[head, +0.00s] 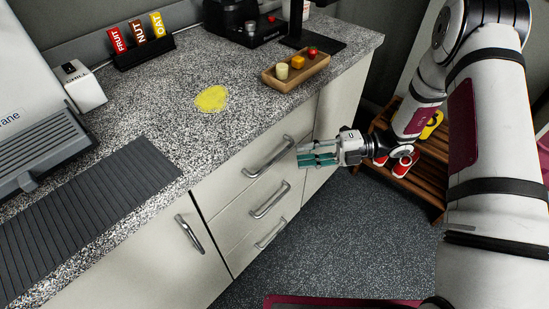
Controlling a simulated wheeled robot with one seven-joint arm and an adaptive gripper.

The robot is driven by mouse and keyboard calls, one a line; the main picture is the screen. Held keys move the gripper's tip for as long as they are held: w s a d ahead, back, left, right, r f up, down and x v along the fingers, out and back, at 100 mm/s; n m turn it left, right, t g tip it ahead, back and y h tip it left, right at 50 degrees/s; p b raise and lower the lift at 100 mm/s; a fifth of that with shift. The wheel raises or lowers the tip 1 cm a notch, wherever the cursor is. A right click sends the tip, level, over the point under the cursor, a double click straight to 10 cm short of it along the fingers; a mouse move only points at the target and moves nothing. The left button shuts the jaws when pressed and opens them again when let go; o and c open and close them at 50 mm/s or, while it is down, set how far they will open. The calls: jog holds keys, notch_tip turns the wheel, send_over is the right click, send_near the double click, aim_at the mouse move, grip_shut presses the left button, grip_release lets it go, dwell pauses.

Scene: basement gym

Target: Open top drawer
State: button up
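The top drawer (232,181) is the uppermost of three in the pale cabinet under the speckled counter. It is closed, its front flush with the cabinet. Its metal bar handle (268,158) runs along the front. My gripper (300,155) is in front of the cabinet, just right of the handle's right end, with its fingers pointing left toward it. Its two fingers with teal pads look apart, with nothing seen between them. I cannot tell whether a fingertip touches the handle; they look apart.
Two lower drawers with handles (270,199) and a cabinet door (150,245) are closed. On the counter are a yellow patch (211,98), a wooden tray (276,83) and a bar holder (146,54). A wooden rack (421,179) with shoes stands right. The floor (340,235) before the drawers is mostly clear.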

aim_at(278, 158)
jog(key=a, duration=0.5)
jog(key=s+a+f, duration=0.1)
jog(key=a, duration=0.2)
jog(key=shift+a+f, duration=0.1)
jog(key=shift+a, duration=0.15)
jog(key=shift+c, duration=0.6)
grip_shut()
